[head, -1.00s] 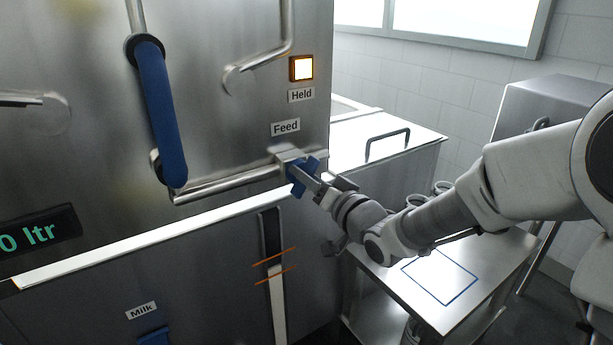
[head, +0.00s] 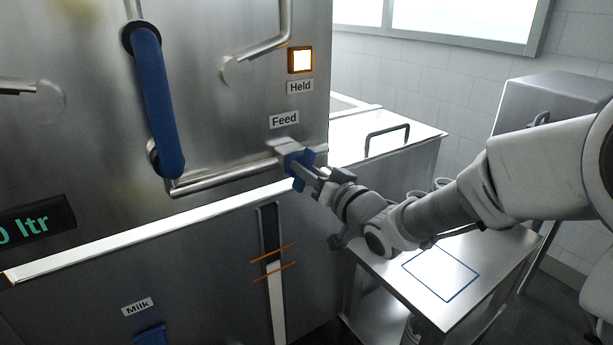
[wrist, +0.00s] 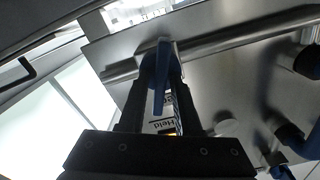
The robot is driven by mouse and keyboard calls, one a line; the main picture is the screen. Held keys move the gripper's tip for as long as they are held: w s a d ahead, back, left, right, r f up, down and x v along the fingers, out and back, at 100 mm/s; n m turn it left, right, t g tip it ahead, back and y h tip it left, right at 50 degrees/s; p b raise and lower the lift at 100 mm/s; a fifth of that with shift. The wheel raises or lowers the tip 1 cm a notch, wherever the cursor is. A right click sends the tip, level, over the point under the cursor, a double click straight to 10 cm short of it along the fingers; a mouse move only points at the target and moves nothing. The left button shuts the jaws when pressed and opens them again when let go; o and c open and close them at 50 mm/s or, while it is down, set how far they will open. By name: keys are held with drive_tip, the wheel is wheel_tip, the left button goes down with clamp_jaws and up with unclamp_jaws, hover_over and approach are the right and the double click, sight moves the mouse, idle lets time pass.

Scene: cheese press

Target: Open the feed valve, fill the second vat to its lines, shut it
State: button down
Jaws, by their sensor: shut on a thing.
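The blue feed valve handle (head: 299,162) sits on the steel pipe under the "Feed" label (head: 284,120). My gripper (head: 307,171) is shut on this handle. In the wrist view the handle (wrist: 160,75) stands between the fingers, crosswise to the pipe (wrist: 220,38). The fingers hide part of it. The level gauge (head: 271,245) is a dark upright slot with two orange lines (head: 273,262). The top of its white column (head: 277,305) stands between the lines. The lamp (head: 300,60) above the "Held" label glows orange-white.
A large blue-sleeved pipe (head: 160,105) stands left of the valve. A "Milk" label (head: 137,307) and another blue handle (head: 150,335) are low on the panel. A steel side table (head: 405,285) with a blue outlined square stands below my arm.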

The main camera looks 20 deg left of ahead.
drive_tip(key=shift+n+b, duration=1.85)
drive_tip(key=shift+n, duration=0.45)
drive_tip(key=c, duration=0.9)
unclamp_jaws()
drive_tip(key=shift+a, duration=0.1)
drive_tip(key=shift+o, duration=0.2)
drive_tip(key=v, duration=1.7)
drive_tip(key=shift+s+p, duration=0.25)
drive_tip(key=shift+p, duration=0.15)
